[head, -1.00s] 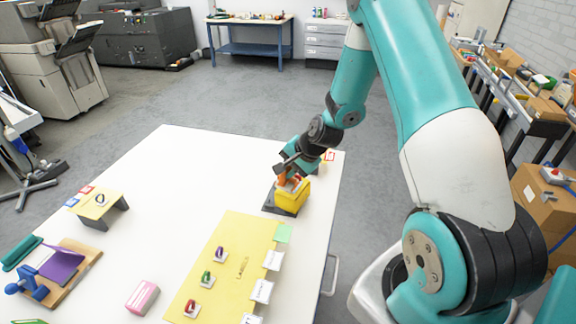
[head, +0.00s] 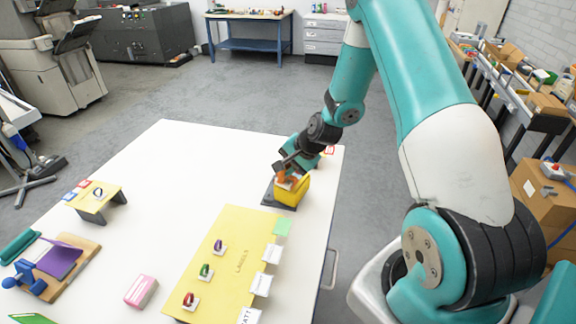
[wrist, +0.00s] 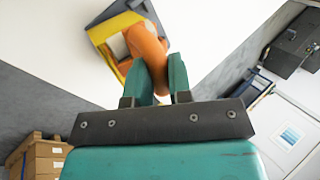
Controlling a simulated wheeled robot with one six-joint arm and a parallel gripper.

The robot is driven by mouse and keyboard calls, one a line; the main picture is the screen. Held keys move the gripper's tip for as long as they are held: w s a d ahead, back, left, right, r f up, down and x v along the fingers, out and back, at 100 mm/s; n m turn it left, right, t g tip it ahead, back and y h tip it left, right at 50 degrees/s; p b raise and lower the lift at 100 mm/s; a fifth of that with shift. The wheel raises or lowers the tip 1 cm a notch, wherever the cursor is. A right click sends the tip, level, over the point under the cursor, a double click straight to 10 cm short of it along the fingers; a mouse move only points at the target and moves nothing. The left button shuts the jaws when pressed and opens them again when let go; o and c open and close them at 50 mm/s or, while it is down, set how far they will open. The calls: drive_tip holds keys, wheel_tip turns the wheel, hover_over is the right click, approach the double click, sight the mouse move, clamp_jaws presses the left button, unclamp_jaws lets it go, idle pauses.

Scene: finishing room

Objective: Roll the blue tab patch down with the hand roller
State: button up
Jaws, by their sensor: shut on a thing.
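The hand roller has an orange handle (head: 282,175) and stands in a yellow holder (head: 297,190) at the table's far right corner. My gripper (head: 284,169) is shut on the orange handle. In the wrist view the handle (wrist: 146,42) lies at the fingertips, with the yellow holder (wrist: 102,30) around its lower part. A small patch with a dark blue ring-like tab (head: 98,193) sits on the yellow stand (head: 87,202) at the table's left, well away from my gripper.
A yellow sheet (head: 245,231) bears purple, green and red tab patches, with white labels at its right edge. A pink block (head: 141,291) lies in front left. A wooden board (head: 77,262) with a purple plate is further left. The white table's middle is clear.

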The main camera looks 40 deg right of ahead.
drive_tip(key=shift+f+b, duration=0.35)
drive_tip(key=shift+f, duration=0.15)
